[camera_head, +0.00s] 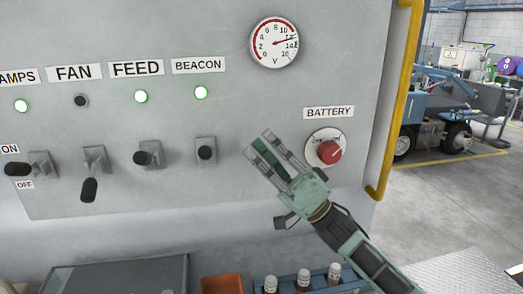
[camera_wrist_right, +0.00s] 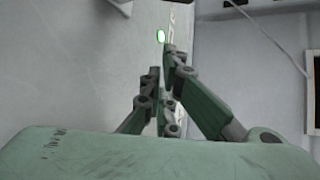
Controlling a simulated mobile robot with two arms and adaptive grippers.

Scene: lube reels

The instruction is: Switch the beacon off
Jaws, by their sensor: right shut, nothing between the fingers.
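The BEACON label (camera_head: 198,65) sits on the grey panel above a lit green lamp (camera_head: 201,92). Below that lamp is the beacon switch (camera_head: 205,152), with a dark round lever end that points roughly out at me. My right gripper (camera_head: 258,146) is shut and empty, in front of the panel to the right of the beacon switch and left of the red battery knob (camera_head: 329,152). Its fingers (camera_wrist_right: 165,95) also show in the right wrist view, near a lit green lamp (camera_wrist_right: 161,36). The switch cannot be made out in that view. My left gripper is not in view.
The FAN switch (camera_head: 90,188) points down under an unlit lamp, and the FEED switch (camera_head: 147,156) is under a lit one. A voltmeter (camera_head: 274,43) is above. A yellow rail (camera_head: 393,100) edges the panel's right. Bottles (camera_head: 303,280) and an orange bin (camera_head: 222,284) stand below.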

